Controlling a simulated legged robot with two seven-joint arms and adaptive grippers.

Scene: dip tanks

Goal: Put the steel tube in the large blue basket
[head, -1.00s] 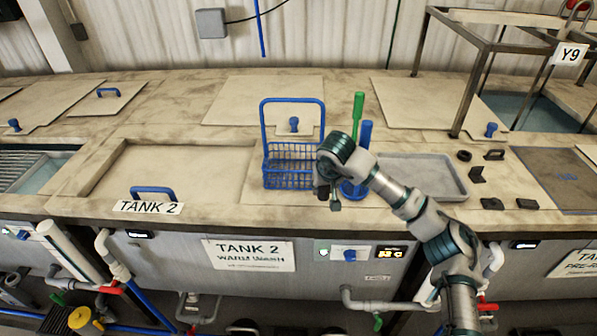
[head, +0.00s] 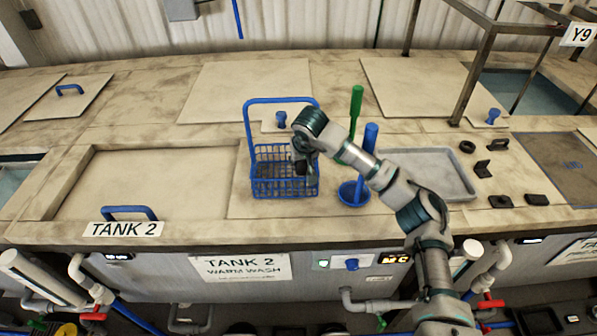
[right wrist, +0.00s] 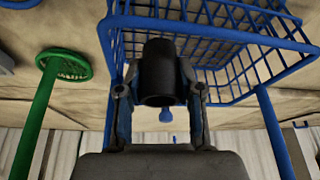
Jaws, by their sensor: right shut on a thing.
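The large blue basket (head: 284,186) stands upright on the counter, a wire mesh box with a tall hoop handle. My right gripper (head: 303,164) is at the basket's right part in the head view, pointing down. In the right wrist view the gripper (right wrist: 158,92) is shut on a short, dark, hollow tube (right wrist: 157,72), taken to be the steel tube. The blue basket (right wrist: 215,50) shows behind the tube there. I cannot tell whether the tube is inside the rim or above it. In the head view the gripper mostly hides the tube. My left gripper is not in view.
A green-handled tool (head: 355,115) and a blue-handled dish (head: 352,196) stand just right of the basket. A grey tray (head: 440,170) and several small dark parts (head: 500,201) lie farther right. The closed Tank 2 lid (head: 150,180) is left of the basket.

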